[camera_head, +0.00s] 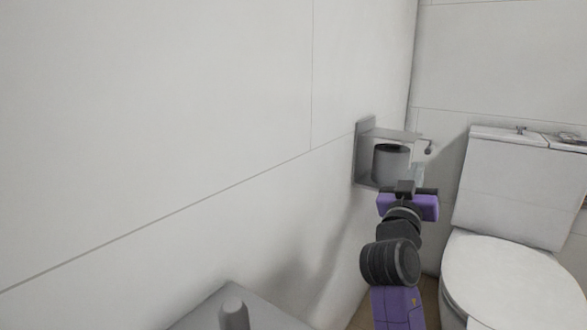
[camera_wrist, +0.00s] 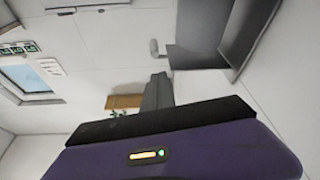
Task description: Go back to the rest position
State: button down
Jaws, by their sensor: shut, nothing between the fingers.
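My gripper (camera_head: 407,186) is at the end of my raised purple and black arm, in front of the grey wall holder in the head view. In the wrist view its fingers (camera_wrist: 157,92) are together with nothing between them. The grey wall holder (camera_head: 364,150) has a dark grey cylinder (camera_head: 390,166) inside it. The gripper overlaps the holder's lower right part in the head view; I cannot tell whether they touch. Part of the holder (camera_wrist: 200,50) also seems to show at the top of the wrist view.
A white toilet (camera_head: 515,275) with its lid down stands to the right of my arm. The white tiled wall (camera_head: 200,110) runs along the left. A grey surface with a short post (camera_head: 233,315) is at the bottom. A window (camera_wrist: 28,78) shows in the wrist view.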

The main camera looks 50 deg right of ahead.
jog(key=shift+r, duration=0.15)
jog(key=w+a+f+n+t+y, duration=0.2)
jog(key=w+a+n+t, duration=0.45)
jog(key=a+t, duration=0.2)
jog(key=w+a+f+n+t+y, duration=0.1)
jog(key=a+f+n+t+y, duration=0.1)
jog(key=a+f+t+y, duration=0.45)
jog(key=a+f+n+t+y, duration=0.1)
jog(key=a+f+n+y, duration=0.3)
jog(key=a, duration=0.5)
jog(key=s+a+f+n+g+y+p, duration=0.15)
jog(key=s+a+f+y, duration=0.25)
jog(key=s+a+f, duration=0.5)
jog(key=s+a+f+g+y+p, duration=0.1)
jog(key=s+a+f+g+y, duration=0.35)
jog(key=s+a, duration=0.85)
notch_tip(320, 180, up, 37)
jog(key=t+p, duration=0.1)
jog(key=p, duration=3.6)
jog(key=shift+f+t+y+p, duration=0.15)
jog(key=shift+t+y+p, duration=0.15)
jog(key=shift+t+p, duration=0.1)
jog(key=shift+w+a, duration=0.1)
